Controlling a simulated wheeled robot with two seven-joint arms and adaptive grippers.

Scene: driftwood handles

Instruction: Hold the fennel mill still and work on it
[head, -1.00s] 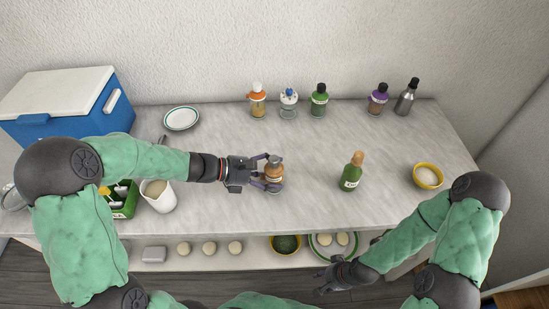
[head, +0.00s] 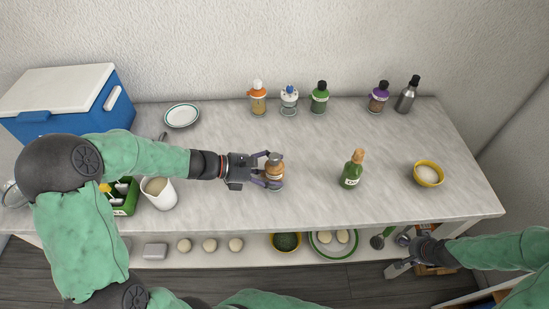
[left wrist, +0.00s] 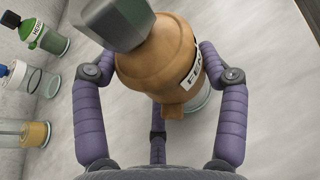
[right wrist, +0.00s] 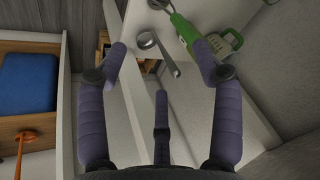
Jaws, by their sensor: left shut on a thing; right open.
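The fennel mill (head: 275,169) is a tan-brown body with a grey top and a clear base, upright on the counter. In the left wrist view the mill (left wrist: 165,60) shows a white label partly reading "FEN". My left gripper (head: 272,172) is shut around its body from the left, with purple fingers (left wrist: 160,85) on both sides. My right gripper (head: 398,257) is open and empty, low in front of the counter's right end. In the right wrist view its fingers (right wrist: 160,60) are spread, with a metal ladle (right wrist: 150,42) and a green-handled tool (right wrist: 185,30) beyond them.
Several bottles and mills, such as the green-capped one (head: 320,98), stand along the back. A green bottle (head: 351,170) and yellow bowl (head: 428,183) stand right of the mill. A white pitcher (head: 160,200) is at left. The shelf below holds a plate (head: 333,253).

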